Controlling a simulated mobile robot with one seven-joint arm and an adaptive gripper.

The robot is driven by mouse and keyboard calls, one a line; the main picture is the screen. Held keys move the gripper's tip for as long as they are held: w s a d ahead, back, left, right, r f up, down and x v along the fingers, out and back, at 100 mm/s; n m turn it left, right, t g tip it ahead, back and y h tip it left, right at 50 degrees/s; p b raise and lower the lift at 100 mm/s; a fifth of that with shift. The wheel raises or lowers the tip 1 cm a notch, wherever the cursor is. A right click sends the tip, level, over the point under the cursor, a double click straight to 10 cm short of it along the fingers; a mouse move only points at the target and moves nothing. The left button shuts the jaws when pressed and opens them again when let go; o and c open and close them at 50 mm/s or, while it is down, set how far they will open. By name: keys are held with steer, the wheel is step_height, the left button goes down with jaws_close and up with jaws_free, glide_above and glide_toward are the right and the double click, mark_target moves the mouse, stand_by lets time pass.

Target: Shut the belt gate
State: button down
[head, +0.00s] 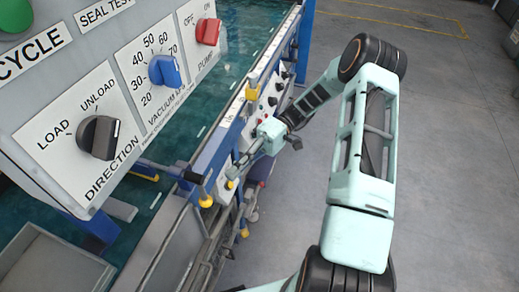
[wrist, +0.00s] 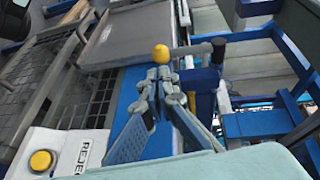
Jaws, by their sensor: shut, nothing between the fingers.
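A lever with a yellow knob (head: 205,201) also hangs at the belt's side rail in the head view, below a dark bar (head: 162,168) reaching over the belt. I take this to be the belt gate; the pictures do not show clearly how far it is open. My gripper (wrist: 160,76) is shut and empty, its tips just below the ball in the wrist picture. Contact cannot be told. In the head view my gripper (head: 232,172) is small beside the rail.
A grey control panel (head: 120,85) with red, blue and black knobs fills the upper left. The green belt (head: 260,25) runs behind it. A white box with a yellow button (wrist: 41,160) is at the lower left of the wrist view. Open floor (head: 450,150) lies right.

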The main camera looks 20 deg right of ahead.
steer(key=f+v, duration=0.1)
steer(key=v, duration=0.6)
steer(key=shift+w+d+r, duration=0.15)
steer(key=shift+d+r, duration=0.1)
steer(key=shift+d, duration=0.05)
